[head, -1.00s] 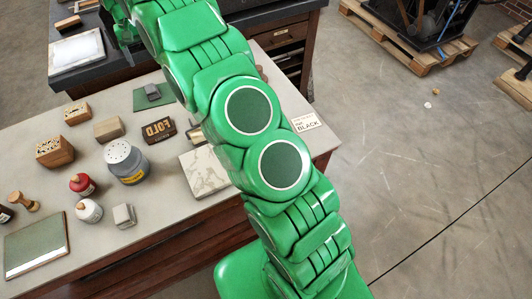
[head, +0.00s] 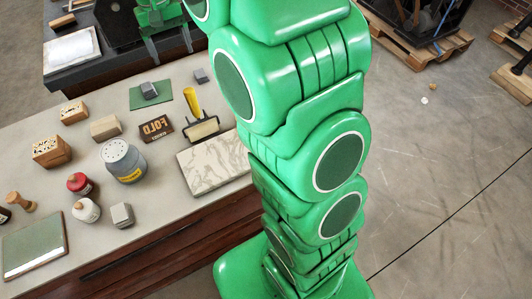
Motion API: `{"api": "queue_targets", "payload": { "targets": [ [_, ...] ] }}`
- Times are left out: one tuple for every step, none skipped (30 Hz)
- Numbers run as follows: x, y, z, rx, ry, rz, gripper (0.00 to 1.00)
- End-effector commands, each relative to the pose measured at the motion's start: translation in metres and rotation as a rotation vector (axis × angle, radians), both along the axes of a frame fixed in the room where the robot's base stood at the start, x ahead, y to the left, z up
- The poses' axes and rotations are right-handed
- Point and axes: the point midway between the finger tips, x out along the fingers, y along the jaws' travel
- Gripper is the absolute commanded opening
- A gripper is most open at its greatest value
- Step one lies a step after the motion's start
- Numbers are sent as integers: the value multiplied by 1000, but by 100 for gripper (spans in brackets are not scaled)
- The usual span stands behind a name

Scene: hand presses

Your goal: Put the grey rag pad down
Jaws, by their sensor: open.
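Several small grey blocks that could be the grey rag pad rest on the pale table. One grey block (head: 202,75) lies near the table's back edge, beyond the yellow-handled roller. Another grey block (head: 149,90) sits on a green mat (head: 136,104). A third, lighter grey block (head: 122,214) stands near the front. I cannot tell for sure which is the rag pad. My gripper (head: 168,46) is at the top of the picture, beyond these blocks and in front of the dark bench. Its fingers are apart, with nothing seen between them.
The roller (head: 200,129) lies behind a marbled slab (head: 216,162). A "FOLD" block (head: 156,129), wooden blocks (head: 51,151), a grey canister (head: 123,161) and bottles (head: 86,210) crowd the left. My arm hides the table's right end. Bare table shows along the front.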

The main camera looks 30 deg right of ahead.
Motion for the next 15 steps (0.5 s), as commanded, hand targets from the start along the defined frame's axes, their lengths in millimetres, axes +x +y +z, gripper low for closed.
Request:
{"api": "queue_targets", "payload": {
  "targets": [
    [-14, -4, 5, 0, 2, -1, 78],
    [-21, -6, 6, 0, 4, -1, 78],
    [-31, -8, 8, 0, 5, -2, 78],
    [-38, -10, 10, 1, 5, -2, 78],
    [-46, -12, 11, 1, 7, -2, 78],
    [-56, -15, 13, 1, 10, -1, 78],
    [-63, -16, 13, 1, 13, -1, 78],
    [-71, -18, 15, 1, 14, -1, 78],
    [-81, -20, 16, 1, 14, -1, 78],
    [-89, -22, 17, 1, 16, -1, 78],
    [-97, -23, 17, 1, 19, -1, 78],
    [-107, -25, 18, 1, 22, -1, 78],
    [-114, -27, 19, 1, 23, -1, 78],
    [-122, -28, 19, 2, 24, -1, 78],
    [-133, -30, 20, 2, 27, -1, 78]
  ]
}}
